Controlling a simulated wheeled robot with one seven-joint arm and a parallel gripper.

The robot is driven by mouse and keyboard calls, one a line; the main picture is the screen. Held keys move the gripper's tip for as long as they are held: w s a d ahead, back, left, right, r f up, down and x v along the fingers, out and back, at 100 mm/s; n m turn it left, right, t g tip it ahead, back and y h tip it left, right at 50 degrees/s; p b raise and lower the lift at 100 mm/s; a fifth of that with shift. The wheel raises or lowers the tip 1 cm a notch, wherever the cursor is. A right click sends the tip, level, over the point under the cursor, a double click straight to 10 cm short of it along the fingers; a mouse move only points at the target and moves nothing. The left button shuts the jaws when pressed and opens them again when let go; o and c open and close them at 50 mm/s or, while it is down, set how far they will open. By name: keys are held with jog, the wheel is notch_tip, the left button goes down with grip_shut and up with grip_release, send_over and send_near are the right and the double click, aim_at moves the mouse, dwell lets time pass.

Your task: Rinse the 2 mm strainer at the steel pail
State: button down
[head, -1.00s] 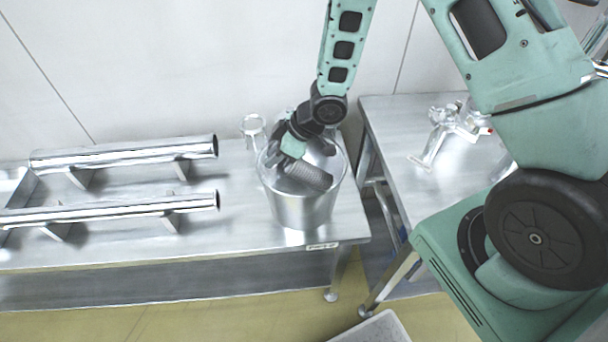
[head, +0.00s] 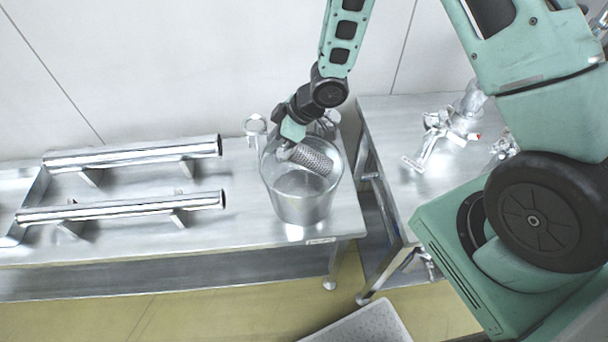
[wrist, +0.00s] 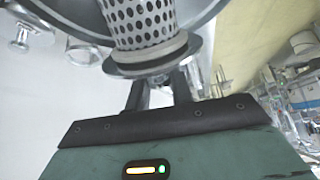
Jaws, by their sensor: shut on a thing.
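The steel pail (head: 302,208) stands at the right end of the long steel bench. My gripper (head: 287,146) is over the pail's mouth, at its back left. It is shut on the end of the perforated metal strainer (head: 312,158), which lies tilted in or over the pail's upper part. In the wrist view my gripper (wrist: 158,90) holds the strainer's flanged end, and the strainer's round holes (wrist: 142,18) show large. Part of the pail's curved rim arcs behind it there. No size marking on the strainer is readable.
Two horizontal steel tubes (head: 130,153) (head: 120,209) lie on supports on the bench's left. A small steel fitting (head: 255,125) stands behind the pail. A second steel table (head: 390,125) at the right holds a valve-like fitting (head: 437,135). A pale bin (head: 370,325) is on the floor.

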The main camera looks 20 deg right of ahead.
notch_tip(320, 180, up, 12)
jog(key=p, duration=1)
jog(key=shift+f, duration=0.15)
dwell(2.1)
notch_tip(320, 180, up, 4)
jog(key=p, duration=0.4)
dwell(0.7)
